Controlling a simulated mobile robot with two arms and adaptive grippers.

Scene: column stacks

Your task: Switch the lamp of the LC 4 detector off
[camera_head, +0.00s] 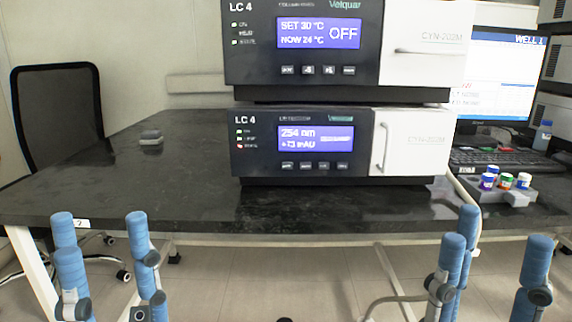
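The LC 4 detector (302,145) is the lower of two stacked LC 4 units on the dark bench. Its blue display (316,138) reads about 254 nm and +73 mAU, with a small bright label at the right too blurred to read. Several small buttons (314,165) sit in a row below the display. Small indicator lights (240,140) are at its left, the lowest one reddish. My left gripper (101,235) is open and empty in front of the bench at the lower left. My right gripper (497,240) is open and empty at the lower right. Both are well away from the detector.
The upper LC 4 unit (303,42) shows SET 30 °C, NOW 24 °C, OFF. A monitor (508,75), a keyboard (510,158) and a grey rack (515,197) with capped vials are at the right. The bench (150,185) is otherwise clear there.

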